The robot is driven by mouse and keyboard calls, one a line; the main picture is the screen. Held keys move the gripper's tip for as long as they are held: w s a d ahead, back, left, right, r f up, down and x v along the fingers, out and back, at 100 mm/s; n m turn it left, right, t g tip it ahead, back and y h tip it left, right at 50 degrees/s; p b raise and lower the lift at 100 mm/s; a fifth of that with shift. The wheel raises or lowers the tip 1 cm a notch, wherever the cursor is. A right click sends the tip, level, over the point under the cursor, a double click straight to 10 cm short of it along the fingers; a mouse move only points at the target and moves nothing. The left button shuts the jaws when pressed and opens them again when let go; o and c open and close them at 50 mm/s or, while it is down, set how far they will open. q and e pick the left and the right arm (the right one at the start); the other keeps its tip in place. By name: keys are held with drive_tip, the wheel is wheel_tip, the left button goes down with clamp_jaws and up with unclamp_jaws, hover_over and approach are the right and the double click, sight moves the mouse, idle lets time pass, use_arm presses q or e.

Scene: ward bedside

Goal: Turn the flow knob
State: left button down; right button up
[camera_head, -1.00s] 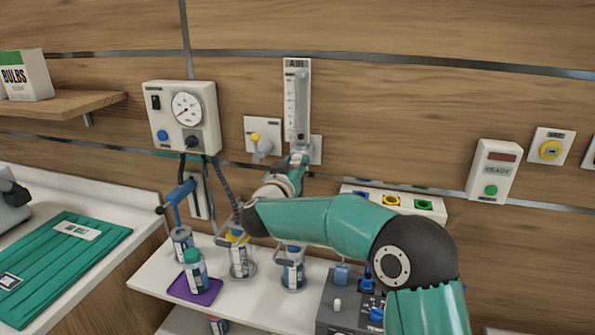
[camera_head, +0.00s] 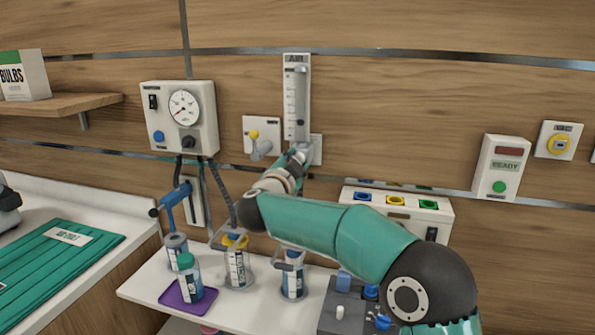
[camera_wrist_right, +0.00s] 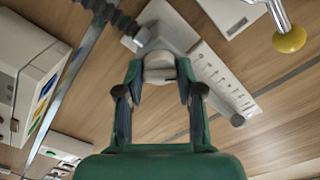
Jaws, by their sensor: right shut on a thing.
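The flow knob (camera_wrist_right: 159,65) is a pale round cap at the foot of the AIR flowmeter (camera_head: 296,98), a clear scaled tube on a white wall plate. The flowmeter (camera_wrist_right: 222,80) also shows in the right wrist view, behind and right of the knob. My right gripper (camera_head: 298,156) is at the flowmeter's lower end, and my wrist hides the knob in the head view. In the right wrist view my right gripper (camera_wrist_right: 160,82) has its two dark fingers on either side of the knob, shut on it. My left gripper is not in view.
A white gauge box (camera_head: 180,118) hangs to the left. Below, a white shelf (camera_head: 250,311) holds several bottles, a purple mat (camera_head: 178,301) and a grey device.

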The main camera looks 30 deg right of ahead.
drive_tip(key=m+b, duration=0.3)
drive_tip(key=m, duration=0.1)
drive_tip(key=f+m+b, duration=0.1)
drive_tip(key=m+b, duration=0.2)
drive_tip(key=m, duration=0.2)
drive_tip(key=m+b, duration=0.2)
drive_tip(key=m, duration=0.3)
drive_tip(key=shift+w+a+f+b, duration=0.1)
drive_tip(key=shift+a+f+b, duration=0.1)
drive_tip(key=shift+b, duration=0.2)
drive_tip(key=shift+r+m+b, duration=0.15)
drive_tip(key=shift+m+b, duration=0.6)
drive_tip(key=shift+m, duration=1.05)
drive_tip(key=shift+d, duration=0.1)
drive_tip(key=o, duration=1.1)
drive_tip(key=shift+o, duration=0.2)
drive_tip(key=shift+r, duration=0.15)
drive_tip(key=shift+r, duration=0.1)
